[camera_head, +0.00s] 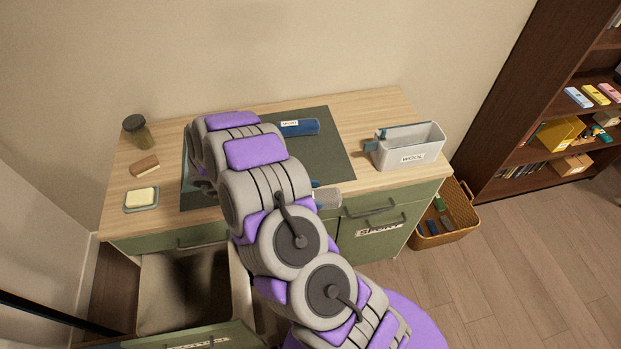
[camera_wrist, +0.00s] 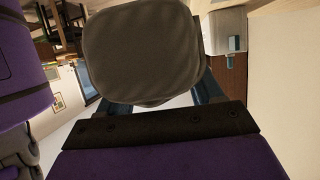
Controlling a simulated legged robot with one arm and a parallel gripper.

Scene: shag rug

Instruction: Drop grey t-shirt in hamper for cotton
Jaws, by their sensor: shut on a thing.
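In the wrist view, a folded grey cloth, the grey t-shirt (camera_wrist: 142,50), is held in my gripper (camera_wrist: 145,100). The jaws are shut on it, and it covers much of that view. In the head view my own arm hides most of the gripper. A pale grey piece (camera_head: 328,198) shows right of my arm; I cannot tell whether it is the shirt. A pull-out hamper (camera_head: 165,290) with a beige lining stands open at the lower left. The label on its front is not readable. No label reading cotton is visible.
A dark mat (camera_head: 335,150) lies on the wooden top with a labelled blue bundle (camera_head: 300,127). A white WOOL bin (camera_head: 412,150) stands at right. A jar (camera_head: 137,130), brush (camera_head: 145,166) and soap dish (camera_head: 141,200) stand at left. A basket (camera_head: 455,215) is on the floor.

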